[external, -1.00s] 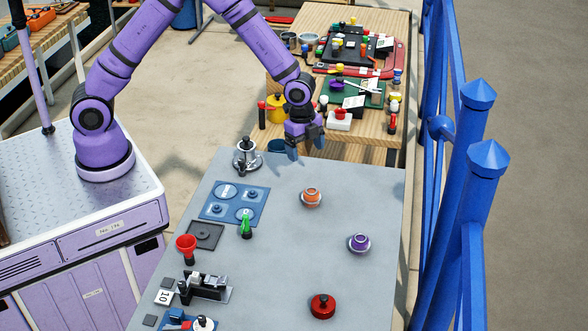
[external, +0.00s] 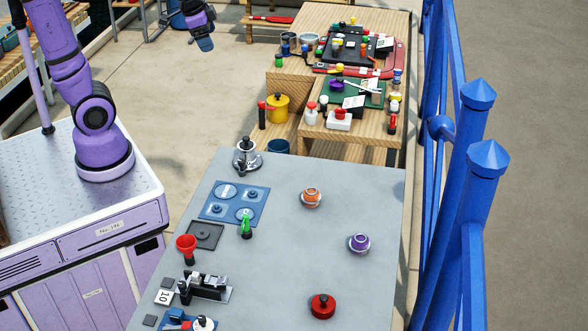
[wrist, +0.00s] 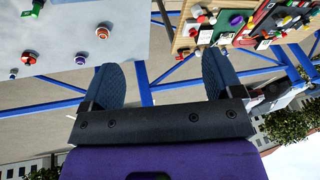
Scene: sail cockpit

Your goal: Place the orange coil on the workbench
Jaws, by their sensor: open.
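The orange coil (external: 311,197), a small ringed piece with a pale top, stands on the grey table (external: 290,270), in its upper right part. It also shows in the wrist view (wrist: 102,32), at the top left. My gripper (external: 205,44) is high up and away from the grey table, at the top of the external view. In the wrist view its two dark fingers (wrist: 157,75) are spread apart with nothing between them. I cannot tell which surface is the workbench; a wooden bench (external: 352,148) stands behind the grey table.
A purple coil (external: 359,243) and a red round piece (external: 322,306) share the table's right side. The wooden bench is crowded. A blue railing (external: 462,200) runs along the right.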

